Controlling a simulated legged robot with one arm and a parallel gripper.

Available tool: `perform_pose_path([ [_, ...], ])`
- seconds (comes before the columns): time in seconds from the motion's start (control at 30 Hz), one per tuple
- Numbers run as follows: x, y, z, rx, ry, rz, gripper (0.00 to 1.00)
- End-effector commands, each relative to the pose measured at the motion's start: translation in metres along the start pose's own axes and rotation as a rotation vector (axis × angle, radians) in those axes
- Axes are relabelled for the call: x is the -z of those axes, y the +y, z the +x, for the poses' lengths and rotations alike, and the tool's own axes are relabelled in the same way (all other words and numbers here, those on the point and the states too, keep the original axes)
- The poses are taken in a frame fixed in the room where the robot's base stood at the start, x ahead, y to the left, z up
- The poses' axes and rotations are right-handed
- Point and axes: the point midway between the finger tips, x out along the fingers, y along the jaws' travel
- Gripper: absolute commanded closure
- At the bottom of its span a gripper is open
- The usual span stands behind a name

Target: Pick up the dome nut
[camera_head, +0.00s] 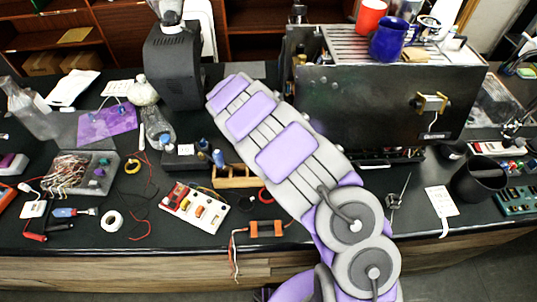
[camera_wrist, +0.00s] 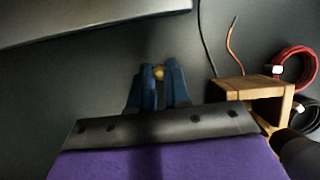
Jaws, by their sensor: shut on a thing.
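The dome nut (camera_wrist: 158,72) shows in the wrist view as a small, rounded, brass-coloured piece at the tips of my gripper. My gripper (camera_wrist: 158,77) has two dark blue fingers, and they are closed together on the nut. The fingers partly cover the nut. Dark surface lies behind it, and I cannot tell whether the nut touches that surface or hangs above it. In the head view my purple and grey arm reaches over the bench, and I cannot make out the nut there.
A wooden block holder (camera_wrist: 253,92) stands just right of my gripper, with red cable coils (camera_wrist: 294,64) beyond it. In the head view a large dark brewer (camera_head: 375,100) stands right of my arm and a black grinder (camera_head: 174,66) stands at left. Tools and wires crowd the bench.

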Motion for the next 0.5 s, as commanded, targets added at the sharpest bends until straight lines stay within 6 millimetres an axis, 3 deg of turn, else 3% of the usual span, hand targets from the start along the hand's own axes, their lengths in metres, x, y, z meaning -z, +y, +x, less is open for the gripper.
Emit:
perform_pose_path([
  [0.1, 0.0002, -0.0006, 0.0009, 0.002, 0.000, 0.000, 1.00],
  [0.5, -0.0001, -0.0006, -0.0008, 0.002, 0.000, 0.000, 1.00],
])
